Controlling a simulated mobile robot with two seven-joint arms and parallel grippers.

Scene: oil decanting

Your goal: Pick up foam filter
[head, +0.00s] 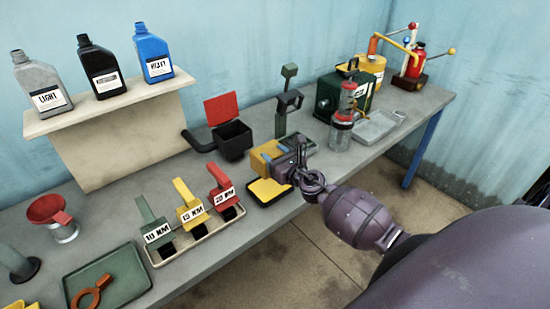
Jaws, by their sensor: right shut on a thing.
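My right gripper (288,166) is shut on a yellow-orange block (264,156), which looks like the foam filter. From this view I cannot tell whether the block is clear of the tray. The gripper's fingers and part of the block's right side overlap, so the exact grip is hidden. My left gripper is not in view.
A black bin with a red lid (233,139) and a green post stand (281,122) are behind. A rack of labelled handles (204,234) stands left. A green machine (325,97), a glass-and-red jar (341,131) and a clear tray (376,127) are right. Bottles line a shelf.

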